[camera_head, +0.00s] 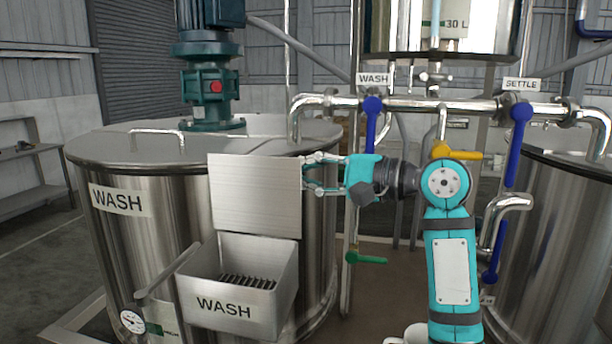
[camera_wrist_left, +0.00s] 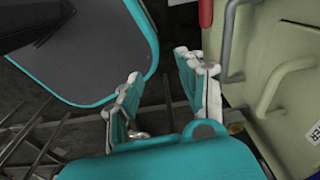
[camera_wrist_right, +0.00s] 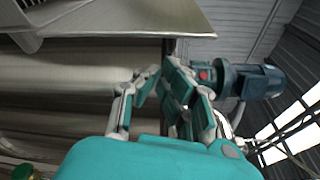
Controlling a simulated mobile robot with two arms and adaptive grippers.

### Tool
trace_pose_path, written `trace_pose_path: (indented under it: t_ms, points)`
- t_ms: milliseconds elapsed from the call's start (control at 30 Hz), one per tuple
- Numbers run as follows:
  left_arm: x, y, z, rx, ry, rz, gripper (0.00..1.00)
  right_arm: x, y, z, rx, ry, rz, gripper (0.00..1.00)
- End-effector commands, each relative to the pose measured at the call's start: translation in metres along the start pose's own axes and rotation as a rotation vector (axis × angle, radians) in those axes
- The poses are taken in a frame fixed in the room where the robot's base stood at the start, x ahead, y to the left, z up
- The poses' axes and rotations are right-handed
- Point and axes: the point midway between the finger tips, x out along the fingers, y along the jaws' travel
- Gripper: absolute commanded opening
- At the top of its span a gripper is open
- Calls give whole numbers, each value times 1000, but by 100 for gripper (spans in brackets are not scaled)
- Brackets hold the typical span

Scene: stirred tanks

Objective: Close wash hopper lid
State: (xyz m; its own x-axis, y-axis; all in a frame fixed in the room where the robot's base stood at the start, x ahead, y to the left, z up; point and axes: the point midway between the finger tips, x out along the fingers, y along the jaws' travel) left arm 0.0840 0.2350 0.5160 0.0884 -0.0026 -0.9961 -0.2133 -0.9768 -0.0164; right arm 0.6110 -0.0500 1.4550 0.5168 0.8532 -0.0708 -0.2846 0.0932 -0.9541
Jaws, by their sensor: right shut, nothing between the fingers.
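The wash hopper (camera_head: 231,303) is a steel box labelled WASH on the front of the wash tank, with a grating inside. Its lid (camera_head: 252,192) is a flat square plate standing upright at the hopper's back edge, so the hopper is open. My right gripper (camera_head: 308,174) is shut and empty at the lid's right edge; contact cannot be told. In the right wrist view its fingertips (camera_wrist_right: 160,68) are close together below the lid plate (camera_wrist_right: 130,18). My left gripper (camera_wrist_left: 158,65) shows only in the left wrist view, fingers apart and empty, away from the hopper.
The wash tank (camera_head: 150,215) carries a green motor (camera_head: 210,85). A handle bar (camera_head: 168,271) sticks out left of the hopper. Pipes with blue valve levers (camera_head: 371,125) run at right. A pale panel with handles (camera_wrist_left: 275,60) is beside my left gripper.

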Motion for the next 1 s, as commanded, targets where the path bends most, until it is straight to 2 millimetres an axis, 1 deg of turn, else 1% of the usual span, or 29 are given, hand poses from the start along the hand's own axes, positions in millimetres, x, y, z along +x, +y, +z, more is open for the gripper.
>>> trace_pose_path:
  t_ms: [267,567,767,1000]
  points:
    - [9,0,0,0,1,0,40,-4,0,16,-151,-1,-36,0]
    - [26,0,1,0,3,0,40,-11,4,44,-425,-1,-102,0]
    - [40,0,2,0,3,0,40,-15,11,62,-608,-1,-148,0]
    - [58,0,3,0,3,-1,40,-20,24,82,-830,-1,-201,0]
